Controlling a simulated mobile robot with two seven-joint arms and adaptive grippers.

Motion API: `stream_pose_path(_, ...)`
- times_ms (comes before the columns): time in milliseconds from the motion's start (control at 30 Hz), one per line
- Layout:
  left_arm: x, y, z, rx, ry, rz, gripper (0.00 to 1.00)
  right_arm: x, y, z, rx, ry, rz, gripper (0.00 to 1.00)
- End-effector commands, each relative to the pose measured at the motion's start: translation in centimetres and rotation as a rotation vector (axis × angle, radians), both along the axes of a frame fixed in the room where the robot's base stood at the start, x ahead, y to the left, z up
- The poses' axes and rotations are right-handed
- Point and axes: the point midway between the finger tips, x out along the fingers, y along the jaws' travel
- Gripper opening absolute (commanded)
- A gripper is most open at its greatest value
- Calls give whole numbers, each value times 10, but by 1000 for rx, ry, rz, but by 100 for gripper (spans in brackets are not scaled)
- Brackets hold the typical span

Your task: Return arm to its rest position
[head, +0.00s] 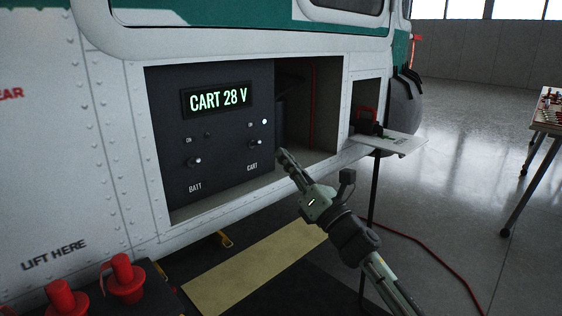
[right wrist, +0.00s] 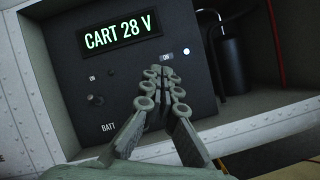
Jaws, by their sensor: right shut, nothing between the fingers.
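My right gripper (head: 284,158) is shut and empty, in front of the lower right edge of the black power panel (head: 215,160). Its fingers also show closed together in the right wrist view (right wrist: 163,75), where they cover the CART switch. In the head view the CART switch (head: 255,143) is just left of the fingertips, and I cannot tell whether they touch the panel. The display (head: 218,99) reads CART 28 V. The BATT switch (head: 194,161) is at the left of the panel. A small light (head: 264,121) glows above the CART switch. My left gripper is not in view.
The helicopter's white side (head: 100,180) surrounds the panel bay. A small white shelf (head: 398,143) on a stand juts out at the right. Red plugs (head: 123,278) are at lower left. A red cable (head: 440,262) lies on the floor. A table (head: 548,112) stands far right.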

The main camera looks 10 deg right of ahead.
Motion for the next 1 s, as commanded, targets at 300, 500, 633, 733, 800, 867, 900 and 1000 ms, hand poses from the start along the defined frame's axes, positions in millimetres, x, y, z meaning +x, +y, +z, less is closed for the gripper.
stream_pose_path(300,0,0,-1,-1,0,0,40,0,-1,0,0,0,0,0)
stream_pose_path(500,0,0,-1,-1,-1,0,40,1,-18,-27,126,121,-25,0)
stream_pose_path(633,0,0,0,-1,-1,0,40,-5,-58,-94,421,381,-99,0)
stream_pose_path(733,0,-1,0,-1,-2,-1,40,-23,-92,-160,701,600,-187,0)
stream_pose_path(800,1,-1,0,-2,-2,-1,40,-42,-112,-206,889,734,-260,0)
stream_pose_path(867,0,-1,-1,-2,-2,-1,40,-63,-127,-245,1044,834,-330,0)
stream_pose_path(900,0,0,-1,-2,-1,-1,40,-79,-136,-270,1144,896,-382,0)
stream_pose_path(1000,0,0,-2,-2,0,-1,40,-126,-154,-328,1389,1029,-525,0)
